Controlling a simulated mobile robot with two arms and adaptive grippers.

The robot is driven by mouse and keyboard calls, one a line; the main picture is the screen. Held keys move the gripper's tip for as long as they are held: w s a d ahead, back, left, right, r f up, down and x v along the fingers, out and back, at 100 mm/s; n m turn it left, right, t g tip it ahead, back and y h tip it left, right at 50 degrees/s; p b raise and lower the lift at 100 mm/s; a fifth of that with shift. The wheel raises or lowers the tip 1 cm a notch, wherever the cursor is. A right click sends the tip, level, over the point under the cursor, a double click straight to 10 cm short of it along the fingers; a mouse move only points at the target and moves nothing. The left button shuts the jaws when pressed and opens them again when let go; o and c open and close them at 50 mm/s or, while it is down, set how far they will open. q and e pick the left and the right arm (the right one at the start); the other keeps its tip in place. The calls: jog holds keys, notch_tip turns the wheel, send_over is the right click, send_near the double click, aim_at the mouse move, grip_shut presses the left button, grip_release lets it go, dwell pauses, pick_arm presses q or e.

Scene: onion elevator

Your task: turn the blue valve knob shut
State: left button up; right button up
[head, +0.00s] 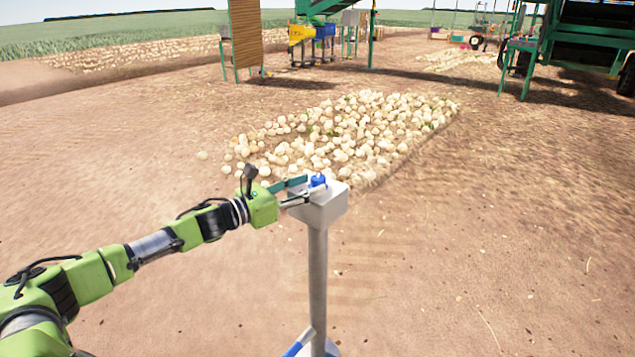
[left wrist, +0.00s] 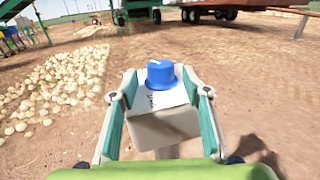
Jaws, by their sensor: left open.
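The blue valve knob (head: 317,181) sits on top of a pale grey box (head: 323,208) on a grey post. My left gripper (head: 302,188) reaches in from the left at knob height. In the left wrist view the blue knob (left wrist: 161,74) stands on the box (left wrist: 163,128), between the two teal fingers of the open left gripper (left wrist: 160,95). A gap shows on each side of the knob, and neither finger appears to touch it. A small dark mark shows on the box top in front of the knob. My right gripper is in neither view.
A large heap of onions (head: 350,130) lies on the soil behind the post. Green machinery (head: 570,40) stands at the back right, and a yellow bin (head: 300,34) and a blue bin (head: 325,31) at the back. Bare soil right of the post is clear.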

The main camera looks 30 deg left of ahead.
aim_at(312, 184)
pick_arm(q)
jog(key=shift+x, duration=1.7)
jog(key=c, duration=1.1)
